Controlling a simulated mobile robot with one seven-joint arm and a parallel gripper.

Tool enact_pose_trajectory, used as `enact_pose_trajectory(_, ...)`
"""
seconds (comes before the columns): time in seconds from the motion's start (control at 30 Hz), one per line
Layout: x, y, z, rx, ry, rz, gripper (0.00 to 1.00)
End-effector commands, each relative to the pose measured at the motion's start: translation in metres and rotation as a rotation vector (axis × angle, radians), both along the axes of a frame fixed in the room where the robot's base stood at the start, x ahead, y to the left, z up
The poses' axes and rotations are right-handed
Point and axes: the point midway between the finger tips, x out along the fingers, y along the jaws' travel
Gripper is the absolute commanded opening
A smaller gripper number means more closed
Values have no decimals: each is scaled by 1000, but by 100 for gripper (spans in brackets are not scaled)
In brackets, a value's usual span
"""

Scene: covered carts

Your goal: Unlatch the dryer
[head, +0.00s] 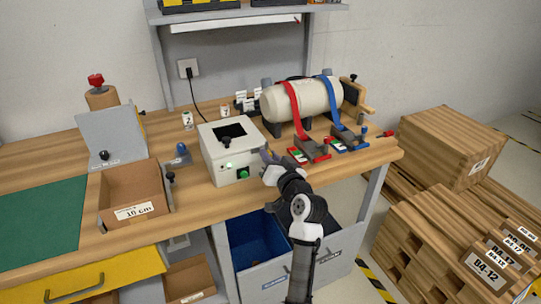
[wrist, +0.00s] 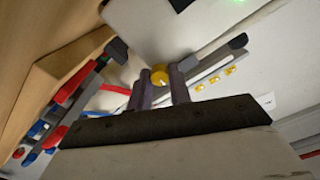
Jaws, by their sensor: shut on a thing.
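The dryer (head: 229,150) is a pale grey box on the workbench, with a dark window and a black knob on top. A green light and a green button show on its front. My gripper (head: 267,157) is at the dryer's right side. In the wrist view, my gripper (wrist: 160,88) has its two dark fingers shut on a small round yellow knob (wrist: 160,75). The knob sits by a grey bar (wrist: 208,68) with several small yellow marks along the dryer's pale wall. In the head view the knob is hidden behind my gripper.
Right of the dryer, a cream tank (head: 302,100) lies under red and blue straps with ratchets (head: 308,150). A cardboard box (head: 132,192) stands left of the dryer.

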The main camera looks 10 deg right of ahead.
Motion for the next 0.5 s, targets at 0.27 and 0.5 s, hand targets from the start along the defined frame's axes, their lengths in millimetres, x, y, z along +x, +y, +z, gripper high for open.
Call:
enact_pose_trajectory(0.27,0,-2,3,145,35,-3,0)
enact_pose_trajectory(0.5,0,-3,4,199,48,-6,0)
